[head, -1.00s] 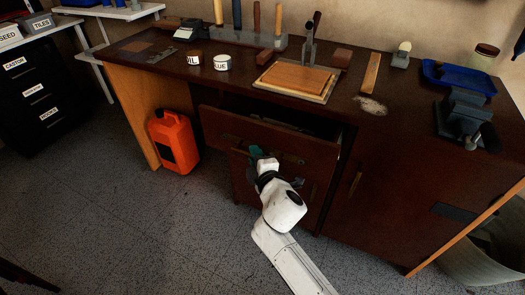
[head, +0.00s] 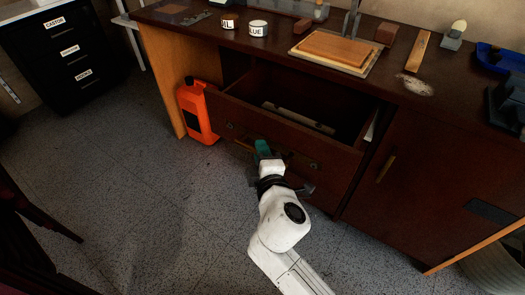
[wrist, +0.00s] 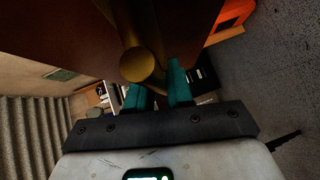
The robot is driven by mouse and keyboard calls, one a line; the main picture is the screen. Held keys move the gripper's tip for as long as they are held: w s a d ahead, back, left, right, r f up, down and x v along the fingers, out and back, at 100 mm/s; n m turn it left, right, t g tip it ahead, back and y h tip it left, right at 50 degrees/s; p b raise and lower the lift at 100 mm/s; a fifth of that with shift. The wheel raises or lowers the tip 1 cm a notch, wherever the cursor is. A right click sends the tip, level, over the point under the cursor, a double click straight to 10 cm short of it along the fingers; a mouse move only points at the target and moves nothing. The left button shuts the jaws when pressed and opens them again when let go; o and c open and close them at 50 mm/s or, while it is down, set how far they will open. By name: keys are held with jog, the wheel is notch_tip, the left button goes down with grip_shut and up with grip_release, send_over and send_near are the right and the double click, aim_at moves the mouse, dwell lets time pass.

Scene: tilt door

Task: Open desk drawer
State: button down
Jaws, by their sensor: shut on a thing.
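The desk drawer (head: 330,152) is a dark wood drawer under the desktop. It stands well open, with its inside visible from above in the head view. Its brass handle (head: 290,160) runs along the front and is partly hidden by my gripper. My gripper (head: 262,147) has teal fingers and is at the drawer front, shut on the handle. In the wrist view the brass handle (wrist: 143,62) shows large, right at the teal fingertips of my gripper (wrist: 158,88). The exact contact between fingers and handle is partly hidden.
A long grey item (head: 298,117) lies in the drawer. An orange canister (head: 196,110) stands on the floor left of the drawer. A cupboard door (head: 420,180) with a brass handle is on the right. A black cabinet (head: 70,55) stands far left. Floor is clear at left.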

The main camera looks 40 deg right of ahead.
jog(key=shift+f, duration=0.1)
jog(key=c, duration=1.1)
grip_release()
jog(key=v, duration=1)
jog(key=shift+s+a+p, duration=0.2)
jog(key=shift+s+p, duration=0.15)
